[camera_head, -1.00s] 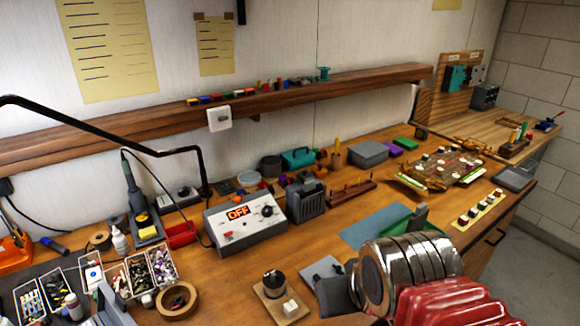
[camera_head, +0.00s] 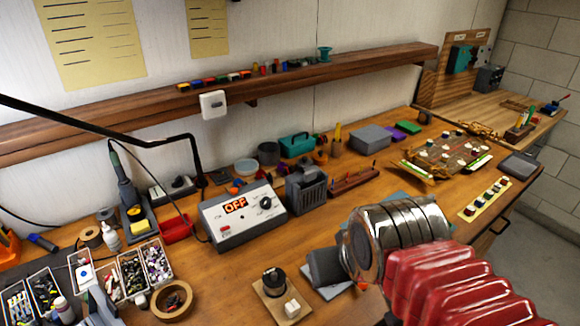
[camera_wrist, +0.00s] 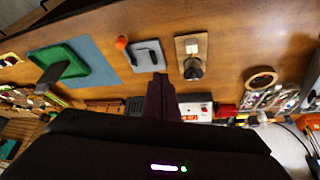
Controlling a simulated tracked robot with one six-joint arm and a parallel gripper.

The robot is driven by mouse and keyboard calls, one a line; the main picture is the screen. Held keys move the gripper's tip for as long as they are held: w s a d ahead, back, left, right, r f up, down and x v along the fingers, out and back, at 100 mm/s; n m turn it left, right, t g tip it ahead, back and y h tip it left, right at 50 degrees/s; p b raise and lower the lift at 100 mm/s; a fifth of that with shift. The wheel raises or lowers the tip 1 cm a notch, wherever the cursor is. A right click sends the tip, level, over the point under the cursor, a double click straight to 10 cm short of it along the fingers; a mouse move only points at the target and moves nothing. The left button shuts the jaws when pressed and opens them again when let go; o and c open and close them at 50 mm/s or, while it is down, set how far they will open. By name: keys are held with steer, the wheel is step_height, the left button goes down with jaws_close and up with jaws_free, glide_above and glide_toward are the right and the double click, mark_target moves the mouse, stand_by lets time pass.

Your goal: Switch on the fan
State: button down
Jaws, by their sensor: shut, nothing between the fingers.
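A dark grey box with a grille (camera_head: 306,192), which looks like the fan, stands on the bench right of a light grey control box (camera_head: 240,215) reading OFF. A wooden board (camera_head: 268,308) carries a dark round part (camera_head: 274,281) and a white block (camera_head: 291,309); they also show in the wrist view, the round part (camera_wrist: 193,69) and the block (camera_wrist: 192,46). I cannot tell which switch belongs to the fan.
A white wall switch (camera_head: 213,104) sits on the shelf edge. A tape roll (camera_head: 172,300) and parts trays (camera_head: 130,275) lie to the left. A green tray (camera_wrist: 85,62) on a blue mat shows in the wrist view. Bare bench lies between the board and the control box.

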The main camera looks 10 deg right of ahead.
steer(key=w+r+n+g+h, duration=0.1)
steer(key=w+r+n+h, duration=0.1)
steer(key=w+r+n, duration=0.5)
steer(key=w+n+g+h, duration=0.1)
steer(key=w+n, duration=0.4)
steer(key=w, duration=0.6)
steer(key=n+h, duration=0.4)
steer(key=n, duration=0.6)
glide_toward(301, 169)
steer(key=a, duration=0.1)
steer(key=a+r, duration=0.1)
steer(key=a, duration=0.1)
steer(key=shift+w+a+r+g, duration=0.25)
steer(key=shift+a+r+g, duration=0.05)
steer(key=shift+r+g, duration=0.1)
steer(key=shift+f, duration=0.1)
steer(key=x, duration=1)
